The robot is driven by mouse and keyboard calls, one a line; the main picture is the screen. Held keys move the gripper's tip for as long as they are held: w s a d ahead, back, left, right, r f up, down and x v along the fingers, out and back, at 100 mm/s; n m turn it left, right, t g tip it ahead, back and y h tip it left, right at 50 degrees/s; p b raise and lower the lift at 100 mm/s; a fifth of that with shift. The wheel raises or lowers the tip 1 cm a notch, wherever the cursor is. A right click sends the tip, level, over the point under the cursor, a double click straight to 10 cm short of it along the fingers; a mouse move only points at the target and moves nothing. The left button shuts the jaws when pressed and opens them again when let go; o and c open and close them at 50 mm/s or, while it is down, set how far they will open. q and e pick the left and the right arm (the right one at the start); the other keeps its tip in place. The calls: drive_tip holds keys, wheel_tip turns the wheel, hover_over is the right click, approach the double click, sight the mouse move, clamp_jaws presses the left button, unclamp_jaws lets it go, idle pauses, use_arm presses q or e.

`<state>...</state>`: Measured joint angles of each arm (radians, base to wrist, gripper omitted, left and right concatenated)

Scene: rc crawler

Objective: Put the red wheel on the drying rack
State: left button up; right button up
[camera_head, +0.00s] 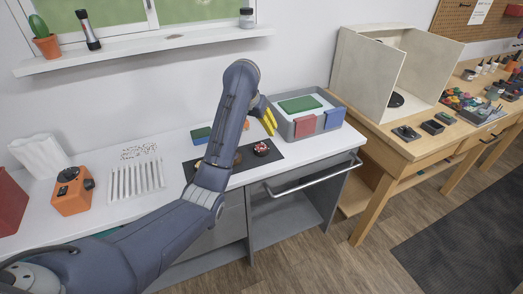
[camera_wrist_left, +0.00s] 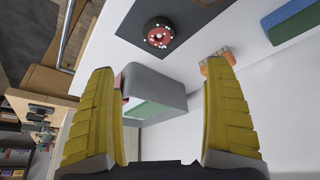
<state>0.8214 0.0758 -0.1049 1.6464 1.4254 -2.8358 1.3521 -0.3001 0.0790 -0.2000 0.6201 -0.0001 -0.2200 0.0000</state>
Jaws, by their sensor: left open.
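The red wheel (camera_head: 262,148), with a dark tyre, lies on the right part of a dark mat on the white counter. It also shows at the top of the left wrist view (camera_wrist_left: 159,35). My left gripper (camera_head: 268,119), with yellow fingers, is above the counter near the wheel and apart from it. In the left wrist view the gripper (camera_wrist_left: 160,70) is open, with nothing held between the fingers. A white slatted rack (camera_head: 137,181), seemingly the drying rack, lies on the counter to the left. My right gripper is not in view.
A grey bin (camera_head: 318,138) with green, red and blue parts stands behind and right of the wheel. My left arm crosses over the mat (camera_head: 293,157), hiding part of it. An orange device (camera_head: 72,193) stands left of the rack. A rail (camera_head: 315,177) runs along the counter front.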

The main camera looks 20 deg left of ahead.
sight(262, 148)
use_arm(q)
drive_tip(key=shift+s+x, duration=0.15)
drive_tip(key=shift+x, duration=3.7)
drive_tip(key=shift+s+x, duration=0.15)
drive_tip(key=shift+x, duration=3.7)
drive_tip(key=shift+a+f, duration=0.1)
drive_tip(key=shift+c, duration=0.2)
drive_tip(key=c, duration=1.4)
